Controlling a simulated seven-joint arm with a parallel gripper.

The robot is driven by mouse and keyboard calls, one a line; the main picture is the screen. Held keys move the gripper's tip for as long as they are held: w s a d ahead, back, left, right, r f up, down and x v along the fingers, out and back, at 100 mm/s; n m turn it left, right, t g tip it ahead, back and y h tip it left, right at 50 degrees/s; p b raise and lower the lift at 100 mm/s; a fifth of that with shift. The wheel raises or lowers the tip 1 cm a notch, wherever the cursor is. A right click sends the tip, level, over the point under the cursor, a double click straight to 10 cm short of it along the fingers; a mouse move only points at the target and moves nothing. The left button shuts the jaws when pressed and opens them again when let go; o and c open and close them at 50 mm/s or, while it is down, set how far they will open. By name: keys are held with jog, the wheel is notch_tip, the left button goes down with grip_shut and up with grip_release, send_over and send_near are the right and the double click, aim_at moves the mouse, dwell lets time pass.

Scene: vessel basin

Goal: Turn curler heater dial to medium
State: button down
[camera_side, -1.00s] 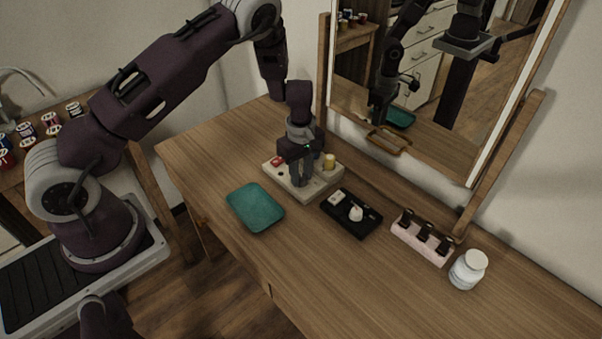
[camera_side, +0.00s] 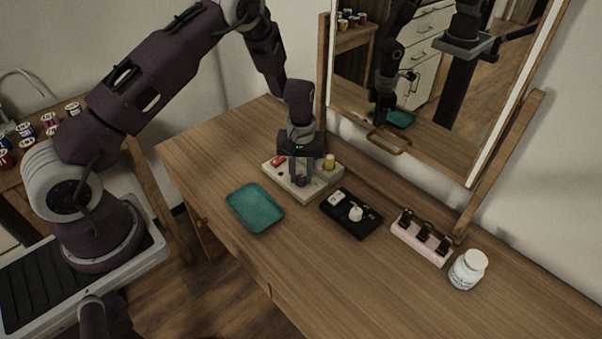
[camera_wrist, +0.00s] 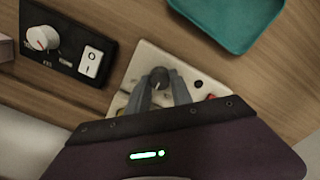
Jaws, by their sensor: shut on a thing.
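A beige control box (camera_side: 318,191) lies on the wooden dresser. It has a dark round dial (camera_side: 300,182), a red switch (camera_side: 278,161) and a yellow knob (camera_side: 329,161). My gripper (camera_side: 301,177) points down over the box. In the wrist view the dark dial (camera_wrist: 160,76) sits between the two fingertips of my gripper (camera_wrist: 161,83), which is shut on it. A pale mark shows on the dial's face. Any setting labels around it are too small or hidden to read.
A black panel (camera_side: 343,222) with a white knob (camera_side: 355,213) and a rocker switch lies to the right. A teal tray (camera_side: 255,208) is in front of the box. A pink rack (camera_side: 420,243) and white jar (camera_side: 468,269) stand farther right. The mirror (camera_side: 440,80) rises behind.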

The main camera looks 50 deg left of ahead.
aim_at(301, 177)
jog(key=shift+m, duration=0.4)
jog(key=c, duration=1.1)
grip_release()
jog(key=shift+c, duration=0.2)
notch_tip(301, 177, up, 7)
jog(key=shift+r, duration=0.1)
